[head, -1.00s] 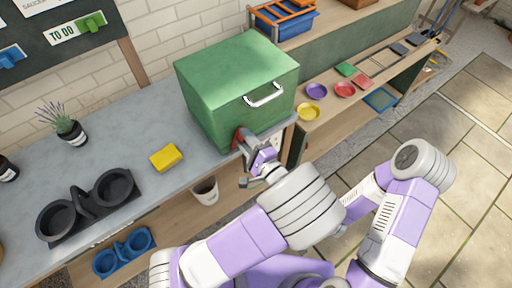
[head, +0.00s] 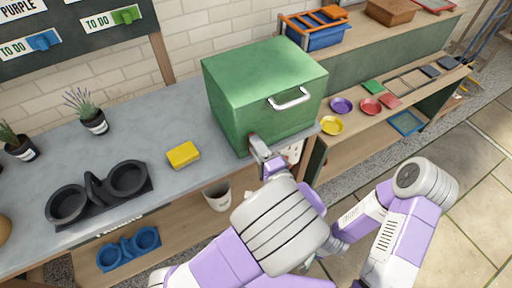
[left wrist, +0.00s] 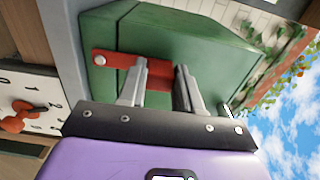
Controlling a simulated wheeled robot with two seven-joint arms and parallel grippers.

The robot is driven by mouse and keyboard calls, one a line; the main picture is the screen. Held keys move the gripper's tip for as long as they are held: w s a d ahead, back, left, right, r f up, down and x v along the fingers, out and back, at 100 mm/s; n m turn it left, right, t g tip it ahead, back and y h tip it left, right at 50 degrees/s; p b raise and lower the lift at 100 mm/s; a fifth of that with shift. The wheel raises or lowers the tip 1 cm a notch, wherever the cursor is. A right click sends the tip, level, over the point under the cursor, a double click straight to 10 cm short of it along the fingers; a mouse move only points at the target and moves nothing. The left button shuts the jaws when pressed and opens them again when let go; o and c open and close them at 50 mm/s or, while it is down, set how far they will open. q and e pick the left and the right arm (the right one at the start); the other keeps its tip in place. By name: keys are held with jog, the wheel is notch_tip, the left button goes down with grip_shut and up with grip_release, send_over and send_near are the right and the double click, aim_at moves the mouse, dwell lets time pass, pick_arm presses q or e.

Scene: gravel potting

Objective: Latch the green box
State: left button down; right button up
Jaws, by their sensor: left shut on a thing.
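The green box (head: 262,85) stands on the grey counter with its lid down and a white handle (head: 290,98) on its front. My left gripper (head: 258,148) is at the lower front of the box, its fingers hiding the latch in the head view. In the left wrist view, the red latch bar (left wrist: 158,78) lies against the green box (left wrist: 215,58), with a round pivot at its left end. My left gripper's fingers (left wrist: 160,88) are shut on this bar. My right arm shows at the lower right, but its gripper is not in view.
A white panel with a red knob (left wrist: 18,118) is beside the box. Coloured saucers (head: 341,105) sit on the lower shelf at right. A white pot (head: 217,195) stands below.

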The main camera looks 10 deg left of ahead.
pick_arm(q)
jog(key=shift+a+r, duration=0.1)
jog(key=c, duration=0.8)
grip_release()
jog(key=shift+o, duration=0.2)
jog(key=shift+s, duration=0.1)
jog(key=p+v, duration=0.1)
jog(key=v, duration=0.6)
jog(key=shift+d, duration=0.25)
jog(key=shift+s, duration=0.1)
